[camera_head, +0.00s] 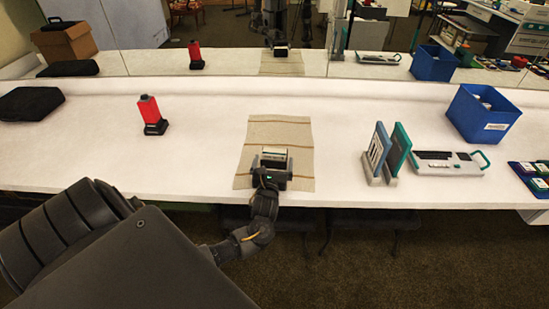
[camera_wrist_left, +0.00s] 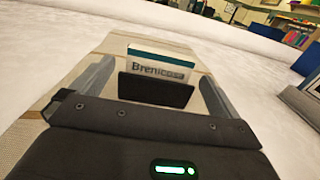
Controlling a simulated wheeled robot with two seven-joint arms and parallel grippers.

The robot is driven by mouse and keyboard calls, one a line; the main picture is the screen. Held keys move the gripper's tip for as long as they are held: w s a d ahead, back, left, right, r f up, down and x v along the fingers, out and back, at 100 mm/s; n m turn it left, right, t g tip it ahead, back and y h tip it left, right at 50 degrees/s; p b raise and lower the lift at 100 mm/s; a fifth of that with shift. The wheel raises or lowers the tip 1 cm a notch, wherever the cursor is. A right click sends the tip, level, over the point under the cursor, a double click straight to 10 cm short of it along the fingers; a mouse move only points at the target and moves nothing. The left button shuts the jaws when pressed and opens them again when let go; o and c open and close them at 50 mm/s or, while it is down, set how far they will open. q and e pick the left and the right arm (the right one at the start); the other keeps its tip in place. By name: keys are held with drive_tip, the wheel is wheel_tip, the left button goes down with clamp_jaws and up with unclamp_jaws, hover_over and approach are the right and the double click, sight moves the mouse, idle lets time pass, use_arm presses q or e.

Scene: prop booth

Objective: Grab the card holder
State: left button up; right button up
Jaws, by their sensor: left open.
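In the left wrist view the open fingers of my left gripper (camera_wrist_left: 152,86) lie on either side of the holder, with visible gaps. My right gripper is not in view.
A red and black device (camera_head: 150,112) and a black case (camera_head: 30,103) are on the left of the white table. A mirror-like back panel reflects the table.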

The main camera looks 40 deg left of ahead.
sight(275, 150)
use_arm(q)
drive_tip(key=x, duration=0.6)
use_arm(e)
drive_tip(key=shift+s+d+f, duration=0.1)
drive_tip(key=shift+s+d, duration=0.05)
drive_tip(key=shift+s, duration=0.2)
use_arm(q)
drive_tip(key=shift+c, duration=0.3)
drive_tip(key=c, duration=0.8)
drive_tip(key=shift+c, duration=0.2)
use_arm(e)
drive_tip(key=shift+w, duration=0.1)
use_arm(q)
drive_tip(key=shift+r, duration=0.1)
